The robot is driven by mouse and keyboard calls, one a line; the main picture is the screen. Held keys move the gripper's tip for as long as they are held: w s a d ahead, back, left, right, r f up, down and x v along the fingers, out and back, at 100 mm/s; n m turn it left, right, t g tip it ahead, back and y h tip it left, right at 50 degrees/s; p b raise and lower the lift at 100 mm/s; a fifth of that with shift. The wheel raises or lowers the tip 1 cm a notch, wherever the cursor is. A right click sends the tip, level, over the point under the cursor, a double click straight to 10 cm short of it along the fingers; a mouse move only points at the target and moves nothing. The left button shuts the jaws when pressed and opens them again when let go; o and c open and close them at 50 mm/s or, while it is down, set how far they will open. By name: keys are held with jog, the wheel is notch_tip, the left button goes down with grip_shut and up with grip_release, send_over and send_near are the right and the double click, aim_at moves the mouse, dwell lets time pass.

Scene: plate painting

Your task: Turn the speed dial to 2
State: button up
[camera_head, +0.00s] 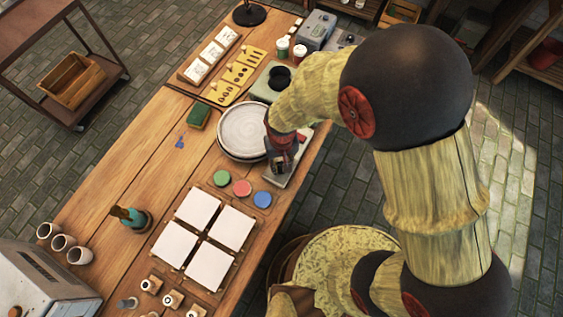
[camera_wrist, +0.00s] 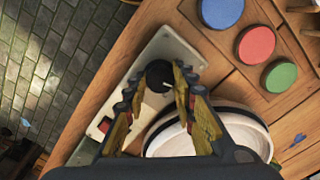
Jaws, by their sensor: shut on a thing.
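The speed dial (camera_wrist: 159,74) is a round black knob with a white pointer mark, on a pale metal control panel (camera_wrist: 172,46) in the wrist view. My gripper (camera_wrist: 157,82) is over the panel with its fingers on either side of the dial, shut on it. The numbers around the dial are too small or hidden to read. In the head view my gripper (camera_head: 281,165) is down at the panel (camera_head: 300,170) by the table's right edge, and it hides the dial. A red button (camera_wrist: 104,125) shows on the panel's lower end.
A stack of pale plates (camera_head: 242,132) stands right beside the panel, close to my gripper. Green, red and blue discs (camera_head: 242,188) lie nearby. White tiles (camera_head: 208,260) sit on a board toward the front.

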aim_at(281, 166)
dwell(0.3)
jog(key=o, duration=1.1)
jog(key=shift+o, duration=0.3)
notch_tip(281, 166, up, 12)
